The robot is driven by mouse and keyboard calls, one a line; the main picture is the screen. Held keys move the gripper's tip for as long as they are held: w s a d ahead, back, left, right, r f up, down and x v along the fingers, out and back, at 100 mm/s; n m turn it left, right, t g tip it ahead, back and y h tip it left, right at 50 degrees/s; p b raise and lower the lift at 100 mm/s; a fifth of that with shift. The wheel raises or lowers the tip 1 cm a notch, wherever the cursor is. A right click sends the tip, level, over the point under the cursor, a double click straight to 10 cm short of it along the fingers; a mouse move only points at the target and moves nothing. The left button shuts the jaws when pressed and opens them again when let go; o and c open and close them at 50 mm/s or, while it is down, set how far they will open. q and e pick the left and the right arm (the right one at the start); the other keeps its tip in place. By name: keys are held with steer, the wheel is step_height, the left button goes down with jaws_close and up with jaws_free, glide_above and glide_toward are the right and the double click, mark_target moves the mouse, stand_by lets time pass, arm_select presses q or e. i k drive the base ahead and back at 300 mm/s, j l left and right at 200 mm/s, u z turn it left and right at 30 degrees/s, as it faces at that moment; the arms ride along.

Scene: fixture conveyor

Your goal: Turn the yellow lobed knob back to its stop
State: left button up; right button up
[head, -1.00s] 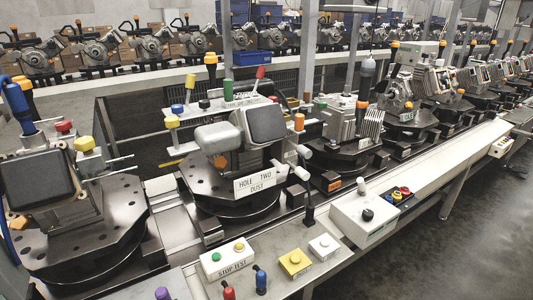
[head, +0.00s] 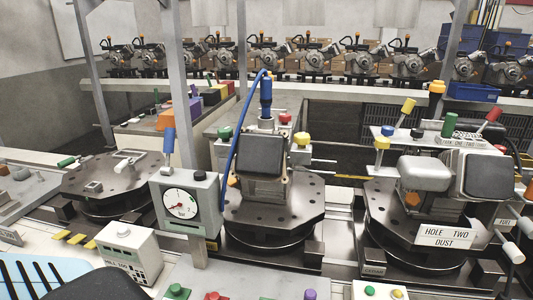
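A yellow knob with a lobed-looking rim (head: 302,139) sits on the right side of the middle fixture (head: 262,160), beside a dark square-faced block. A thin rod sticks out to the right below it. A second yellow knob (head: 382,143) is on the left of the right-hand fixture marked "HOLE TWO DUST"; its shape is too small to tell if it is lobed. Neither knob's turn position can be read. Neither of my grippers is in view.
A gauge box (head: 188,203) with a blue-topped lever stands in front left of the middle fixture. A white box (head: 130,250) and a panel with coloured buttons (head: 240,285) line the front edge. A grey post (head: 180,80) rises behind the gauge.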

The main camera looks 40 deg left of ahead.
mark_target(302, 139)
steer(key=u, duration=1.1)
